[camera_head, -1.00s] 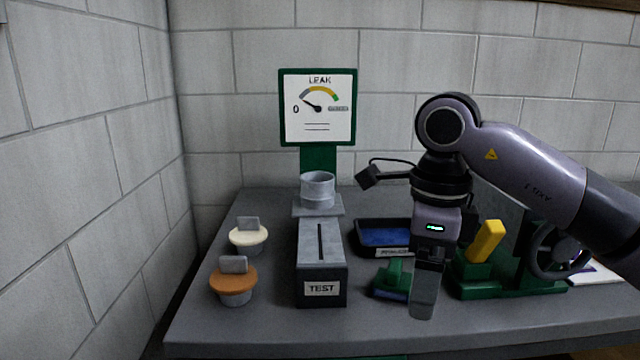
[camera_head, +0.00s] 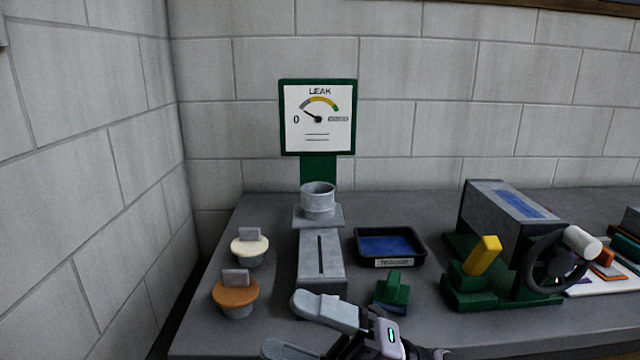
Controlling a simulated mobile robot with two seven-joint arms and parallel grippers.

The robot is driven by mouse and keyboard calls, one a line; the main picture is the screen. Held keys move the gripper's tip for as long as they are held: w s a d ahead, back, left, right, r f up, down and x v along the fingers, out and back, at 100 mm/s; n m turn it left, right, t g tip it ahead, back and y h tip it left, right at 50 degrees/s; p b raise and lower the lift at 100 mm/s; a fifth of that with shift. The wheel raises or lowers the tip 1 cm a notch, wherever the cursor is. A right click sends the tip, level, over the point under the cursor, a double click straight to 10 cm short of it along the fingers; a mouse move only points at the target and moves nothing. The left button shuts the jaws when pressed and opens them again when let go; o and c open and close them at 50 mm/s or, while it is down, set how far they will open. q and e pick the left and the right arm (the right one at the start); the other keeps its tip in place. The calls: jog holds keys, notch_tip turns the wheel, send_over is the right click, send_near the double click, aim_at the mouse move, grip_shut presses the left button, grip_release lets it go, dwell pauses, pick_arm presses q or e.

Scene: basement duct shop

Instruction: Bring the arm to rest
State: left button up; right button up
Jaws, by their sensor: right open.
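My right gripper (camera_head: 296,326) is at the bottom middle of the head view, low in front of the bench's near edge area. Its two grey fingers are spread apart with nothing between them. The upper finger covers the front of the grey test box (camera_head: 322,258), including its label. The rest of my right arm is mostly below the picture. My left gripper is not in view.
An orange-topped plug (camera_head: 236,295) and a cream-topped plug (camera_head: 249,248) stand left. A leak gauge (camera_head: 318,118) stands behind. A blue-lined tray (camera_head: 418,248), green block (camera_head: 392,290) and green machine with handwheel (camera_head: 556,270) are right. The grey bench (camera_head: 400,205) is clear behind the tray.

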jog(key=w+d+f+m+t+h+p, duration=0.1)
jog(key=w+d+f+m+t+h, duration=0.1)
jog(key=d+f+m+t+h, duration=0.85)
jog(key=w+d+f+m+t+h+p, duration=0.1)
jog(key=d+f+m+t+h, duration=0.45)
jog(key=m, duration=1.05)
jog(key=s+d+f+m+g+h, duration=0.2)
jog(key=s+d+f+m+g, duration=0.1)
jog(key=s+f, duration=0.4)
jog(key=s+d+f+m+g+h+p, duration=0.1)
jog(key=s+d+f+m+g+h, duration=0.1)
jog(key=s+f+m, duration=0.3)
notch_tip(320, 180, down, 4)
jog(key=shift+s+d+f+g+h, duration=0.2)
jog(key=shift+s+d+g+h, duration=0.3)
jog(key=shift+s+d, duration=0.4)
jog(key=shift+s+a, duration=0.1)
